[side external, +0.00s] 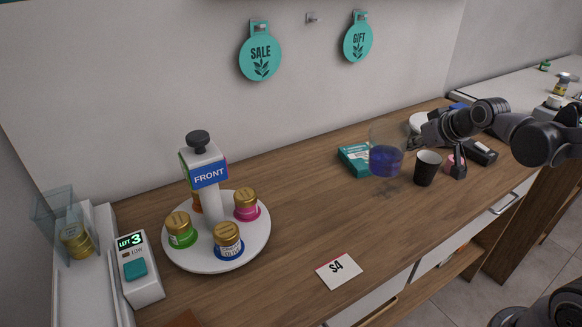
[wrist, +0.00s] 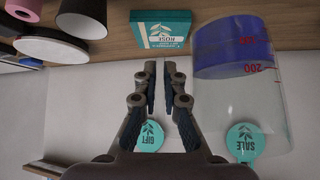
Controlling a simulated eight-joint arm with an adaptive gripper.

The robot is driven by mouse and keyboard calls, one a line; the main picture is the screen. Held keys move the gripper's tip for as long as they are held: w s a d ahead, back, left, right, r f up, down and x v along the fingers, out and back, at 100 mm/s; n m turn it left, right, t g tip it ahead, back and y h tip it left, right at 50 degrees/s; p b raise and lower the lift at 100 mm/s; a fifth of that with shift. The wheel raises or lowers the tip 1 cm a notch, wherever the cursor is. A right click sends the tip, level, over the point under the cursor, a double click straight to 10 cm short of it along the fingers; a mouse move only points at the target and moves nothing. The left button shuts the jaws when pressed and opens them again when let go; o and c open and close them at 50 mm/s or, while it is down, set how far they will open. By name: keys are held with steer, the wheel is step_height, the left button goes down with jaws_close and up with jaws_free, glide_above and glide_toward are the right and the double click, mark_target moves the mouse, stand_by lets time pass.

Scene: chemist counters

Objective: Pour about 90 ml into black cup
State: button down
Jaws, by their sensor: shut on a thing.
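A clear beaker (side external: 386,152) with blue-violet liquid is upright, just above the counter with a shadow below it. In the wrist view the beaker (wrist: 240,85) appears upside down, with the liquid's edge close to the 200 mark. My gripper (side external: 418,143) is shut on the beaker. Its fingers (wrist: 164,75) are a little apart in the wrist view, and what lies between them is hard to make out. The black cup (side external: 427,169) stands upright on the counter, close right of the beaker; it shows at the top left of the wrist view (wrist: 82,18).
A pink item (side external: 451,163), dark device (side external: 481,152) and white round thing (side external: 418,122) are near the cup. A turntable (side external: 180,255) with jars stands left. The counter's middle is clear around the price card (side external: 339,271).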

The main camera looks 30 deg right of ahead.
mark_target(417, 132)
step_height(417, 132, up, 3)
steer(key=shift+r, duration=0.2)
steer(key=shift+d+r, duration=0.2)
steer(key=s+d+m+h, duration=0.1)
steer(key=s+d, duration=0.2)
steer(key=d, duration=0.8)
steer(key=s+d+m, duration=0.1)
steer(key=s+d, duration=0.2)
steer(key=d, duration=0.7)
steer(key=s+d+m+h, duration=0.1)
steer(key=s+d, duration=0.2)
steer(key=d, duration=0.8)
step_height(417, 132, down, 9)
steer(key=shift+a+r+g, duration=0.15)
steer(key=shift+a+g, duration=0.15)
steer(key=shift+a+r, duration=0.1)
steer(key=shift+r, duration=0.1)
steer(key=w+a+r+n+g+h, duration=0.2)
steer(key=w+a+r+n+h, duration=0.1)
steer(key=a+r+n+h, duration=0.1)
steer(key=shift+w+a+r+g+h, duration=0.2)
steer(key=shift+a+r+g+h, duration=0.3)
steer(key=shift+a+h, duration=0.65)
